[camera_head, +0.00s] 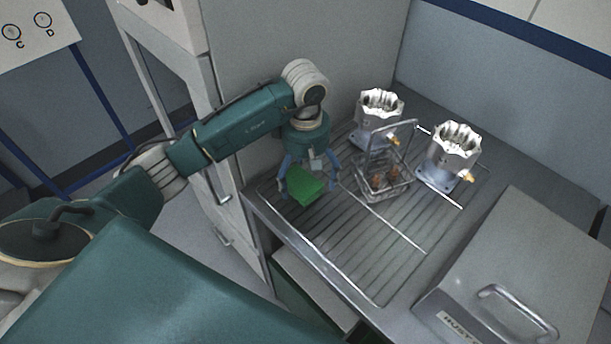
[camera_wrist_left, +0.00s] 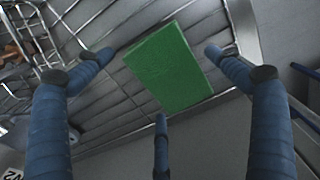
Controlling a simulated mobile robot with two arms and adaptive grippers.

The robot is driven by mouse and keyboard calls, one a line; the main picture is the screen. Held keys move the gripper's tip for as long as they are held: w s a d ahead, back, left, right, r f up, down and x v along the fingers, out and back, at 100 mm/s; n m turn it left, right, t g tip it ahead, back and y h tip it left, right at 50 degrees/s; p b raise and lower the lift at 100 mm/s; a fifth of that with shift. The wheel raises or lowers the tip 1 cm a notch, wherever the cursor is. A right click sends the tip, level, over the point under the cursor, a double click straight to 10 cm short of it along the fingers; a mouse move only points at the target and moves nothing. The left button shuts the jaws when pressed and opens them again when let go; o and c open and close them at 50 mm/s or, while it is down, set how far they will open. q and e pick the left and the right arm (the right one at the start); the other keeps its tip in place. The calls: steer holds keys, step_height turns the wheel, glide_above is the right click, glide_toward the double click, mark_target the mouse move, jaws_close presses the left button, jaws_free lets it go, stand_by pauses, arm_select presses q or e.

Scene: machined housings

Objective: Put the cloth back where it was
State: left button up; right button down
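The green cloth (camera_head: 306,187) is a flat rectangular piece at the left end of the slatted rack, below my left gripper (camera_head: 308,182). In the left wrist view the cloth (camera_wrist_left: 170,66) lies between the spread blue fingers of the gripper (camera_wrist_left: 160,75), with visible gaps between it and the fingertips. The left gripper looks open. Whether the cloth rests on the slats or hangs slightly above them is hard to tell. My right gripper is not in view.
A wire basket (camera_head: 384,189) with small brown parts stands right of the cloth. Two machined metal housings (camera_head: 378,118) (camera_head: 450,152) stand behind and right. A grey lidded box (camera_head: 530,262) fills the front right. The slatted rack (camera_head: 385,245) is clear in front of the basket.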

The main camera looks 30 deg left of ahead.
mark_target(306, 177)
arm_select(q)
steer(key=shift+r, duration=0.4)
step_height(306, 177, up, 5)
steer(key=shift+w+f+b, duration=0.1)
steer(key=shift+f+b, duration=0.1)
steer(key=shift+b, duration=0.65)
step_height(306, 177, up, 7)
